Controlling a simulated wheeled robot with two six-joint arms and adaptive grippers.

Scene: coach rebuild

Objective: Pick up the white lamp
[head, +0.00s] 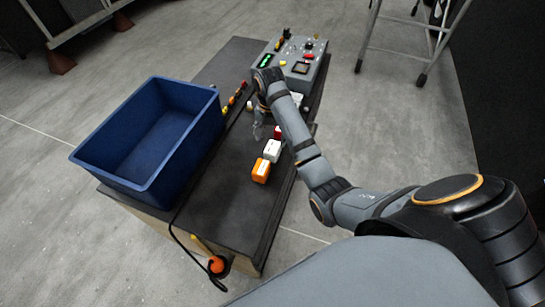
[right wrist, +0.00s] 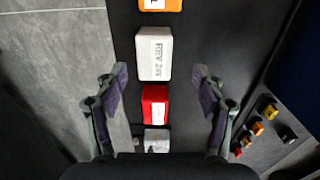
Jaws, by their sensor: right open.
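A white block-shaped lamp (head: 271,150) with dark lettering stands on the dark bench top, between an orange block (head: 261,170) and a red block (head: 278,132). In the right wrist view the white lamp (right wrist: 154,54) lies between and just beyond my open fingertips, touching neither. The orange block (right wrist: 160,5) is at the top edge. The red block (right wrist: 155,104) and a smaller pale block (right wrist: 157,140) lie nearer the palm. My right gripper (head: 259,130) hangs over the bench beside the row; it also shows open and empty in the right wrist view (right wrist: 160,72). My left gripper is out of view.
A blue open bin (head: 150,185) sits left of the row on the dark bench (head: 220,215). A grey control box (head: 300,72) with buttons stands at the far end. Small coloured knobs (head: 238,95) line the bin's right side. The bench's near end is clear.

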